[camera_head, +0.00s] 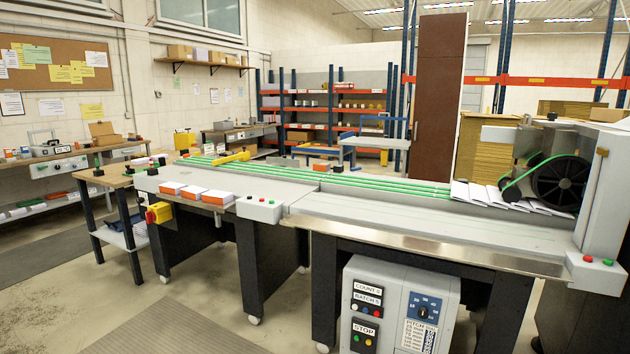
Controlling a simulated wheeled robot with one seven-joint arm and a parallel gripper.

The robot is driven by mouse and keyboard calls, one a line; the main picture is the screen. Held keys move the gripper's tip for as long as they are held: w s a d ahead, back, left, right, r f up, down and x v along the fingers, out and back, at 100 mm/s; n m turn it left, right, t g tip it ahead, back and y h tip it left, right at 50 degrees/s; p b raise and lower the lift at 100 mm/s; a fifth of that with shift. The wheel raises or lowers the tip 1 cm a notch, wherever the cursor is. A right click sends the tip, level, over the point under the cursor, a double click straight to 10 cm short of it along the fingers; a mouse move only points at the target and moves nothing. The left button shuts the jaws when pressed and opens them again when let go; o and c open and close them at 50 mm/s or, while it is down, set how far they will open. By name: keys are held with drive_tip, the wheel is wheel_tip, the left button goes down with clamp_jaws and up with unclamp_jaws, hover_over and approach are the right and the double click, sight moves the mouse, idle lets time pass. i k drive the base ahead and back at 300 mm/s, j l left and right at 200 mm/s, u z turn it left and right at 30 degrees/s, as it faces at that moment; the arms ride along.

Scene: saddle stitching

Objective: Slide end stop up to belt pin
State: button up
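A long grey conveyor table (430,222) runs across the view, with green belts (340,178) along its back. A yellow bar-like piece (232,158) lies across the belts near their far left end; it may be the end stop, but I cannot be sure at this size. A small dark upright part (162,161) stands at the table's left end. I cannot make out a belt pin. My gripper is not in view.
Orange-and-white stacks (218,197) lie on the table's front left, beside a grey button box (260,208). Fanned white sheets (495,196) lie by the black wheel (560,182) at right. A control cabinet (400,305) stands below. Floor at front left is clear.

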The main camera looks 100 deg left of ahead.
sight(245, 156)
drive_tip(key=u, duration=0.4)
drive_tip(key=j+u, duration=0.1)
drive_tip(key=u, duration=0.35)
drive_tip(key=j+u, duration=0.1)
drive_tip(key=u, duration=0.7)
drive_tip(key=j+u, duration=0.1)
drive_tip(key=u, duration=0.35)
drive_tip(key=i+j+u, duration=0.1)
drive_tip(key=j+u, duration=0.15)
drive_tip(key=u, duration=0.15)
drive_tip(key=i+j+u, duration=0.15)
drive_tip(key=u, duration=0.25)
drive_tip(key=i+j+u, duration=0.2)
drive_tip(key=u, duration=0.2)
